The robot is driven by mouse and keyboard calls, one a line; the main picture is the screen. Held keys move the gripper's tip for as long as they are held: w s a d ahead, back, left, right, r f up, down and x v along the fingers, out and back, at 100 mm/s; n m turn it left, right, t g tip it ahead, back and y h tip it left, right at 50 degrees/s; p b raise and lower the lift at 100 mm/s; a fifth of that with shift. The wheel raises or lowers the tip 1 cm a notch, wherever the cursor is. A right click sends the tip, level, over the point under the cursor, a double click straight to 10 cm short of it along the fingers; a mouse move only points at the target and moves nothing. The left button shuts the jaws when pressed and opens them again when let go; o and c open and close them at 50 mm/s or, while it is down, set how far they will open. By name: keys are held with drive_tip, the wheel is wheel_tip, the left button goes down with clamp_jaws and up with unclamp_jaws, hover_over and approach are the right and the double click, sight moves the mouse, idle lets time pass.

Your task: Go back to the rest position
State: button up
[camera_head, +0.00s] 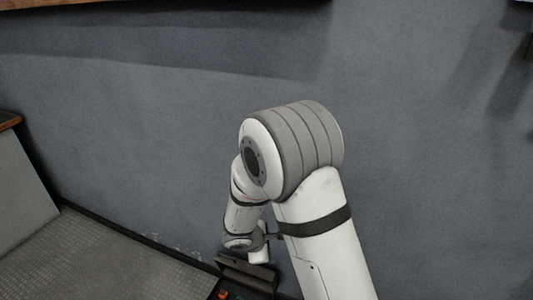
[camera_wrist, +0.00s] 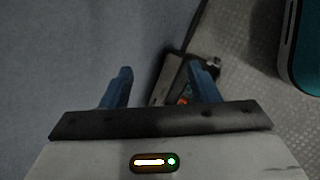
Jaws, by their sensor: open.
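My gripper (camera_wrist: 161,78) shows in the wrist view with its two blue fingers spread apart. Nothing is between the fingertips. The fingers are over a grey wall surface and a dark item lying behind the right finger. In the head view my white and grey arm is bent in the middle of the picture, its elbow high and its far end low. The gripper's fingers cannot be made out there.
A grey wall (camera_head: 180,110) fills most of the head view. A textured grey floor (camera_head: 110,260) lies at lower left. A pale cabinet (camera_head: 22,190) with a brown top edge stands at the left edge. In the wrist view, bare floor (camera_wrist: 245,65) shows at right.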

drive_tip(key=s+d+r+m+g+p, duration=0.1)
drive_tip(key=s+d+r+m+p, duration=0.2)
drive_tip(key=r, duration=0.5)
drive_tip(key=s+d+r+m+p, duration=0.25)
drive_tip(key=d+r+m, duration=0.2)
drive_tip(key=r, duration=0.35)
drive_tip(key=s+d+r+m+g+p, duration=0.1)
drive_tip(key=s+d+r+m+p, duration=0.15)
drive_tip(key=d+r, duration=0.45)
drive_tip(key=s+r+m+y+p, duration=0.2)
drive_tip(key=s+r+m+p, duration=0.2)
drive_tip(key=r, duration=0.5)
drive_tip(key=s+r+m+y+p, duration=0.2)
drive_tip(key=s+r+m+p, duration=0.2)
drive_tip(key=s+r, duration=0.4)
drive_tip(key=shift+r+y+p, duration=0.3)
drive_tip(key=shift+r+p, duration=0.1)
drive_tip(key=shift+p, duration=0.2)
drive_tip(key=shift+a, duration=0.1)
